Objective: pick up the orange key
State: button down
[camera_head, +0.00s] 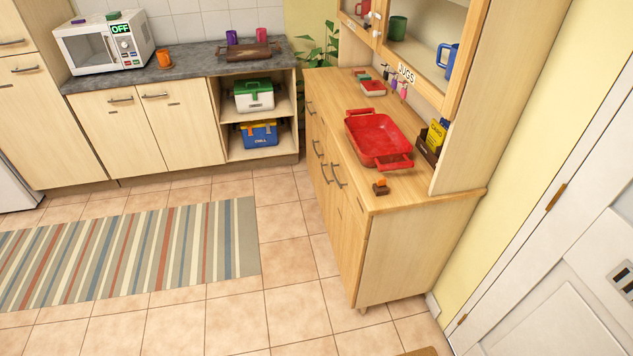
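I cannot make out a clear key shape in the head camera view. A small orange piece (380,182) sits on a small brown block (381,189) at the front end of the wooden sideboard top. It is too small to tell whether it is the orange key. Several small coloured items (394,83) hang below a lettered sign (406,73) at the back of the sideboard; their shapes are unclear. My gripper is not in view.
A red tray (358,112) rests on the sideboard (410,190), beside a dark holder with a yellow packet (437,134). An orange mug (164,58) stands on the grey counter near a microwave (104,42). The tiled floor before the sideboard is clear; a striped rug (130,250) lies left.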

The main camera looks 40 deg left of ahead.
aim_at(382, 181)
jog(key=u, duration=1.05)
jog(key=i+u, duration=0.15)
jog(key=i, duration=0.3)
jog(key=i+l+u, duration=0.15)
jog(key=i, duration=0.25)
jog(key=i+l+u, duration=0.15)
jog(key=i, duration=0.3)
jog(key=i+l+u, duration=0.15)
jog(key=i, duration=0.25)
